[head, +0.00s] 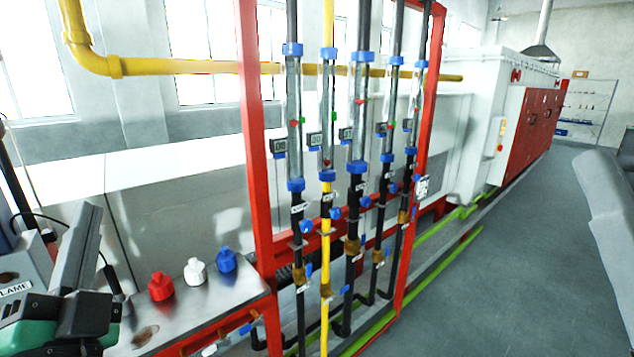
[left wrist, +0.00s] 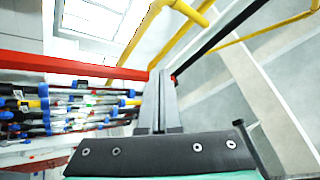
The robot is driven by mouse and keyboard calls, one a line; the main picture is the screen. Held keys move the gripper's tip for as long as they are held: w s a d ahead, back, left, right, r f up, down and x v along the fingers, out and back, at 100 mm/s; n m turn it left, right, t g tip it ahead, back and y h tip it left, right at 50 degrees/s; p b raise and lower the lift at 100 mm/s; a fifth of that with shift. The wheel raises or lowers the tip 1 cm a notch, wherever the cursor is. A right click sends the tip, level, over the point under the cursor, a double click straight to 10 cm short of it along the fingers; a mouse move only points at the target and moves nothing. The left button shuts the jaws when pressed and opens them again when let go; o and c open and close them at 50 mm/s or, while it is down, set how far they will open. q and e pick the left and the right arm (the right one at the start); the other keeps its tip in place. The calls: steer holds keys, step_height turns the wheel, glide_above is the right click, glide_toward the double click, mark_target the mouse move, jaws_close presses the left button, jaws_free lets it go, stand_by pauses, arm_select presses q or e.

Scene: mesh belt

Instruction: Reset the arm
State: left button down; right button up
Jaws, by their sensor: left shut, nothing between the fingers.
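My left gripper (head: 88,212) is at the lower left of the head view, with its grey fingers pointing up, left of the red, white and blue knobs. In the left wrist view the same gripper (left wrist: 160,74) shows its two fingers pressed together with nothing between them. It touches no object that I can see. My right gripper is in neither view; a grey shape at the right edge of the head view may be part of my right arm.
A red knob (head: 161,287), a white knob (head: 195,271) and a blue knob (head: 227,261) stand on a metal bench (head: 180,322). A red frame (head: 257,150) with several vertical flow tubes stands right of them. The grey floor (head: 530,240) at right is open.

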arm_select(q)
steer(key=s+d+r+n+t+h, duration=0.5)
steer(key=s+d+r+h, duration=0.2)
steer(key=s+r+h, duration=0.4)
step_height(320, 180, up, 30)
steer(key=n+p, duration=0.1)
steer(key=p, duration=3.2)
steer(key=shift+d+r+n, duration=0.25)
steer(key=shift+n, duration=0.05)
steer(key=shift+w, duration=0.1)
